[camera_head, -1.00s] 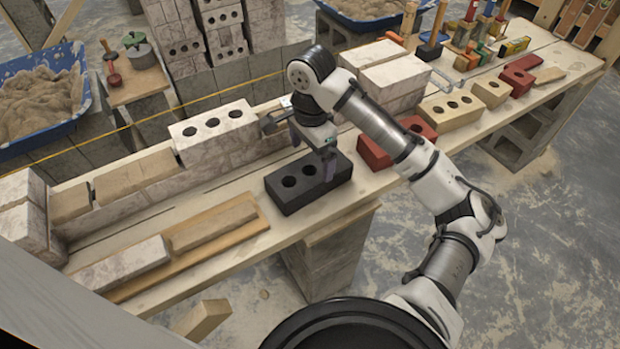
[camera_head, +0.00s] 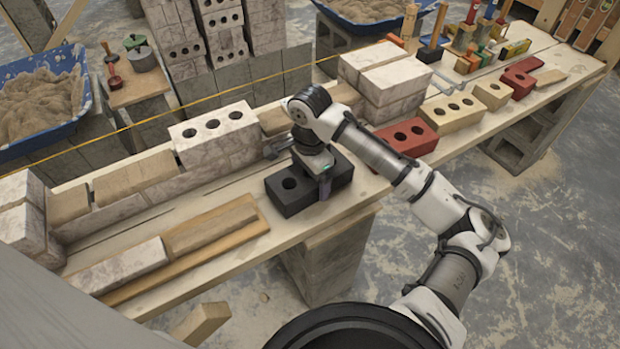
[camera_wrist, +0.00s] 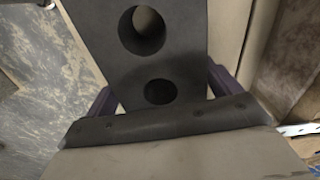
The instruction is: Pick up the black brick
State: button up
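The black brick (camera_head: 288,197) lies flat on the plank bench, with round holes in its top. My gripper (camera_head: 318,178) is down over the brick's right half, with one finger in front of its near side; the far finger is hidden in the head view. In the wrist view the brick (camera_wrist: 102,25) runs between the two dark purple fingers (camera_wrist: 160,88), with two holes showing. Narrow light gaps show between the fingers and the brick's sides, so the gripper looks open around it. The brick rests on the bench.
A whitish holed brick (camera_head: 215,140) in the wall stands behind and left. A red brick (camera_head: 408,138) lies to the right, and stacked pale blocks (camera_head: 385,80) stand behind it. A wooden board (camera_head: 190,245) with pieces lies left, near the bench's front edge.

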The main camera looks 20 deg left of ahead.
jog(key=shift+r, duration=0.1)
jog(key=c, duration=1.6)
jog(key=shift+c, duration=0.2)
